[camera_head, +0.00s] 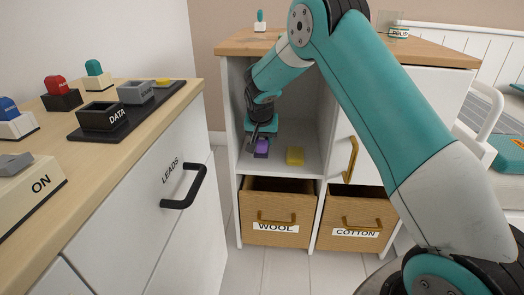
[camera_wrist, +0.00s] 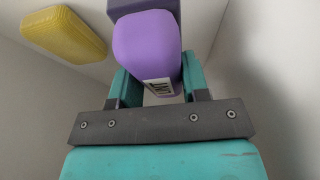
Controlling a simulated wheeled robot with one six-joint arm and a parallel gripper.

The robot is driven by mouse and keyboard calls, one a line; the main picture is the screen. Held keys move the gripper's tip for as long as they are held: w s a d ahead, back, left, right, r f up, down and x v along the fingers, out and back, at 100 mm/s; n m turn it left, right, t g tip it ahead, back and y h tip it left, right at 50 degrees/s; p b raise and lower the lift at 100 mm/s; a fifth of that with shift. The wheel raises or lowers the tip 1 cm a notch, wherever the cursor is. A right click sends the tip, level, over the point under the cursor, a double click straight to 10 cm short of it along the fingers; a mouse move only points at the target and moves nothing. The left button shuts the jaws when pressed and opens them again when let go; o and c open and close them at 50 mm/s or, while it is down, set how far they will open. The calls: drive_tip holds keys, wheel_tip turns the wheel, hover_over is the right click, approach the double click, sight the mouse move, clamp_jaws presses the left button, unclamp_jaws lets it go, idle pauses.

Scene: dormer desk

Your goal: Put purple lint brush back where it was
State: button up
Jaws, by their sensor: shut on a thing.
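The purple lint brush (camera_head: 262,146) is inside the open compartment of the white cabinet, low near the shelf floor. My gripper (camera_head: 262,132) reaches into the compartment from above and is shut on it. I cannot tell whether the brush touches the shelf floor.
A yellow block (camera_head: 295,156) lies on the shelf floor right of the brush. Below are the WOOL drawer (camera_head: 262,215) and COTTON drawer (camera_head: 345,222). The compartment's side walls are close. A wooden desk (camera_head: 140,125) with a dark tray (camera_head: 165,98) stands at left.

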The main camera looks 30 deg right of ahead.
drive_tip(key=shift+w+d, duration=0.25)
drive_tip(key=shift+w, duration=0.05)
drive_tip(key=shift+f, duration=0.2)
drive_tip(key=shift+f+b, duration=1.15)
drive_tip(key=shift+f, duration=0.35)
drive_tip(key=shift+f, duration=0.15)
drive_tip(key=o, duration=1.1)
drive_tip(key=shift+c, duration=0.2)
